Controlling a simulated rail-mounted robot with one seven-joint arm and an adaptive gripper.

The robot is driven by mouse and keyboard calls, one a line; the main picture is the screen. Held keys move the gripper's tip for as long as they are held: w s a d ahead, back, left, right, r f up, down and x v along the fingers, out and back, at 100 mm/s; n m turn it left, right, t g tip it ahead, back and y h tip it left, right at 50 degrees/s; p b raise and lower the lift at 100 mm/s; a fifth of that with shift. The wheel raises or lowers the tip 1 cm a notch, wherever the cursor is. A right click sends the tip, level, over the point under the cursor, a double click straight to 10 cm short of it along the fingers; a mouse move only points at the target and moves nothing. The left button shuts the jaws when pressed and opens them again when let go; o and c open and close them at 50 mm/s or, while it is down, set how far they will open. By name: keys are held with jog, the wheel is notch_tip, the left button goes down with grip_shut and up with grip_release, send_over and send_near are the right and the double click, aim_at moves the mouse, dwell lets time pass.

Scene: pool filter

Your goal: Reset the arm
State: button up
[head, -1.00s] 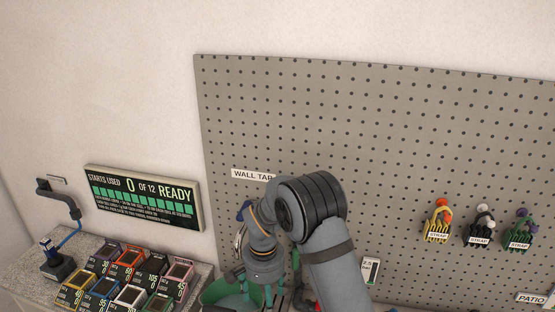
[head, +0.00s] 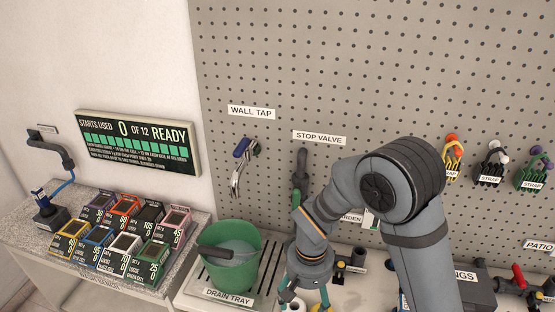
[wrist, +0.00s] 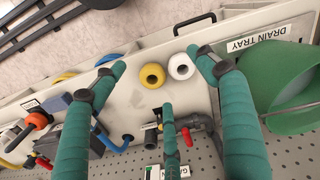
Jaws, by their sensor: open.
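My gripper (head: 307,304) hangs down from my arm at the bottom middle of the head view, to the right of the green bucket (head: 232,270). Its teal fingers are spread apart in the wrist view (wrist: 155,62), with nothing held between them. A yellow ring (wrist: 152,75) and a white ring (wrist: 181,66) lie on the bench below, showing between the fingers. The fingertips are partly cut off in the head view.
The bucket stands on the drain tray (head: 190,290). Several coloured boxes (head: 125,235) sit on the left counter. A wall tap (head: 243,165) and a stop valve (head: 301,170) are on the pegboard (head: 340,70). Pipe fittings (wrist: 185,122) lie below my gripper.

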jog(key=s+d+f+m+b, duration=0.1)
jog(key=s+d+f+b, duration=0.3)
jog(key=d+f+b, duration=0.3)
jog(key=shift+d+f+m, duration=0.2)
jog(key=shift+d+m, duration=0.1)
jog(key=shift+d, duration=1.05)
jog(key=shift+s, duration=0.2)
